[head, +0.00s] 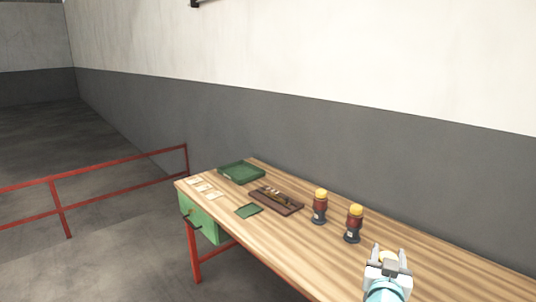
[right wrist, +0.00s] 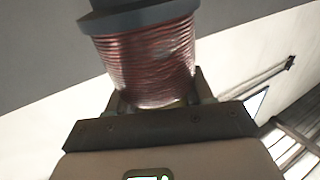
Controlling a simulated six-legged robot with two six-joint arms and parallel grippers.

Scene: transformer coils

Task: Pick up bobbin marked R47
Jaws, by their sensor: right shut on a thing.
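My right gripper (head: 389,254) is at the lower right of the head view, over the front part of the table. In the right wrist view the held bobbin (right wrist: 148,62) shows reddish copper winding and a dark grey flange, between the two fingers. No mark on it can be read. Two similar bobbins with yellow tops stand upright on the table, one at left (head: 320,207) and one at right (head: 354,224). Their small labels are too small to read. My left gripper is out of view.
The wooden table (head: 425,247) holds a dark tray with tools (head: 291,208), a green tray (head: 241,181) at the back, a small green mat (head: 248,211) and several paper cards (head: 205,188). A red railing (head: 95,177) stands at left. The table's right part is clear.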

